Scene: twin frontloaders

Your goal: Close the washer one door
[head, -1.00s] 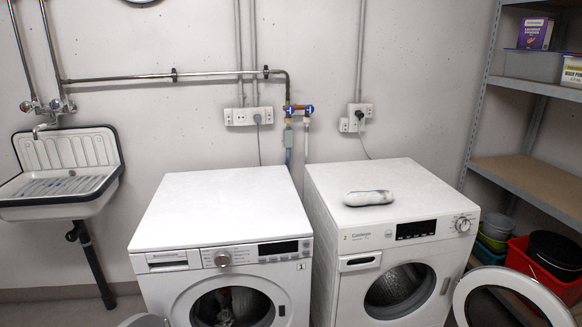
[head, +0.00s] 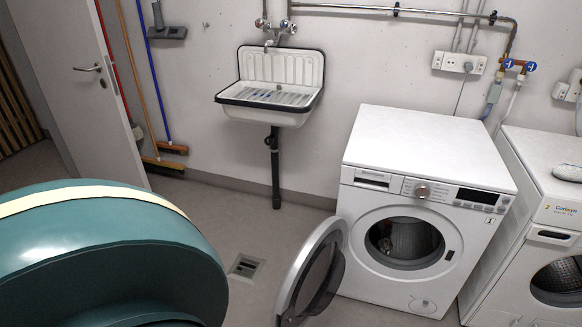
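Washer one (head: 428,148) is the white front-loader marked 1, standing right of the centre. Its round door (head: 315,272) is open, swung out to the left of the machine, with the hinge at the left of the opening. The round drum opening (head: 402,243) is uncovered, and some dark and reddish laundry seems to be inside. Neither my left nor my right gripper is in view.
A second washer (head: 552,205) stands close on the right, with a white object (head: 569,172) on top. A sink (head: 272,88) hangs on the back wall. Brooms (head: 165,165) lean by a door (head: 70,85) at the left. Floor around the drain (head: 245,267) is clear.

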